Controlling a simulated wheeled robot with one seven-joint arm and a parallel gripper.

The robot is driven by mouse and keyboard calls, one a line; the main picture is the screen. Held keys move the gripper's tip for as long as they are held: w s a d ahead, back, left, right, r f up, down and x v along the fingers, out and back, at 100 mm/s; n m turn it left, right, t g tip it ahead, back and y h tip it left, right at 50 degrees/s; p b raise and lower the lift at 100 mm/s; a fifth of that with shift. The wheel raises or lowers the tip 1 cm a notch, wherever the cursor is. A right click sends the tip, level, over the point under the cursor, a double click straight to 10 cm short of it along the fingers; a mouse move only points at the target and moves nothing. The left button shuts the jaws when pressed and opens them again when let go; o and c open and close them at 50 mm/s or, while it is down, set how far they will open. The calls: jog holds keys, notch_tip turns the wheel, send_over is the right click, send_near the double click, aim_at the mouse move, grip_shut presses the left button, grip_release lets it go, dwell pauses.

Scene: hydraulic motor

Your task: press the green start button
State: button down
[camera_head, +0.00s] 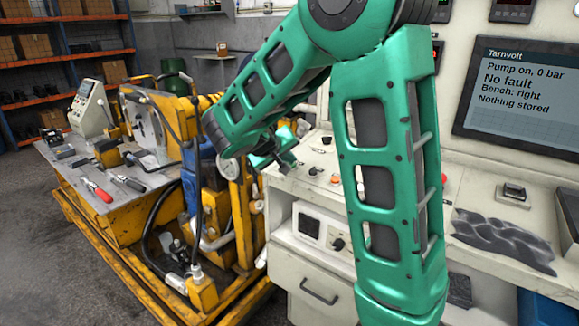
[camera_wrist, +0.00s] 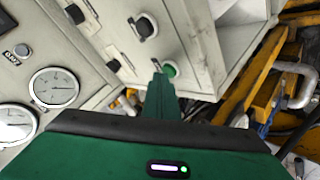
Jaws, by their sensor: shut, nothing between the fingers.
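The green start button (camera_wrist: 170,69) shows in the wrist view as a small round green cap on the white cabinet panel. My gripper (camera_wrist: 158,80) is shut and empty, with its fingertips just left of the button in that picture and partly overlapping it. I cannot tell whether the tips touch it. In the head view my gripper (camera_head: 287,160) is small, below the arm's elbow links, over the sloped control panel (camera_head: 300,182). I cannot make out the green button there. The wall display (camera_head: 522,85) reads "Pump on, 0 bar", "No fault", "Bench: right", "Nothing stored".
Black knobs (camera_wrist: 144,27) sit beside the button, and round gauges (camera_wrist: 54,88) are at left in the wrist view. A yellow-framed test bench (camera_head: 160,180) with hoses stands left of the cabinet. A dark crumpled cloth-like patch (camera_head: 500,240) lies on the right counter.

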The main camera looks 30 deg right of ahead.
dwell(0.6)
jog(key=shift+a+r, duration=0.1)
jog(key=shift+r, duration=0.6)
jog(key=shift+s+a+r, duration=0.1)
jog(key=shift+a+r, duration=0.1)
jog(key=shift+r, duration=1.05)
jog(key=shift+s+a+r, duration=0.1)
jog(key=shift+a+r, duration=0.05)
jog(key=shift+r, duration=1.05)
